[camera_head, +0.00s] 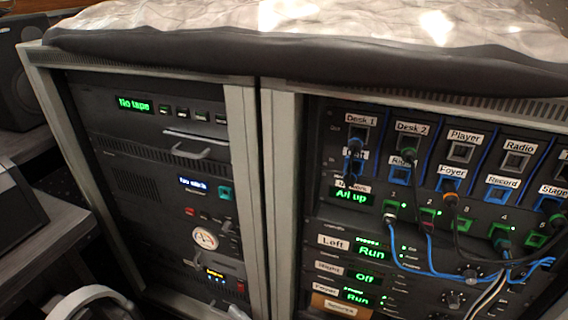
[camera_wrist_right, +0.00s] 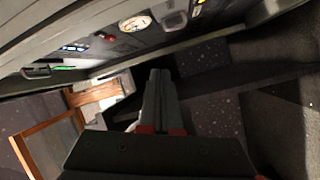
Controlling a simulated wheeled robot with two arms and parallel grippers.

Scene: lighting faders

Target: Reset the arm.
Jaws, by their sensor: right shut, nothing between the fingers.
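My right gripper (camera_wrist_right: 160,75) shows in the wrist view as two dark fingers lying together, shut and empty. Its fingertips are below and apart from a dark rack front with a round white gauge (camera_wrist_right: 135,23). In the head view the same kind of gauge (camera_head: 205,238) sits low on the left rack bay. A pale curved part (camera_head: 90,298) at the bottom left of the head view may be mine; I cannot tell. My left gripper does not show in either view.
The left rack (camera_head: 160,150) and the patch panel (camera_head: 440,210), with plugged cables, stand side by side under a padded cover (camera_head: 330,60). A speaker (camera_head: 15,85) and desk (camera_head: 30,250) are at left. The wrist view shows a wooden frame (camera_wrist_right: 48,150) and speckled dark floor (camera_wrist_right: 210,112).

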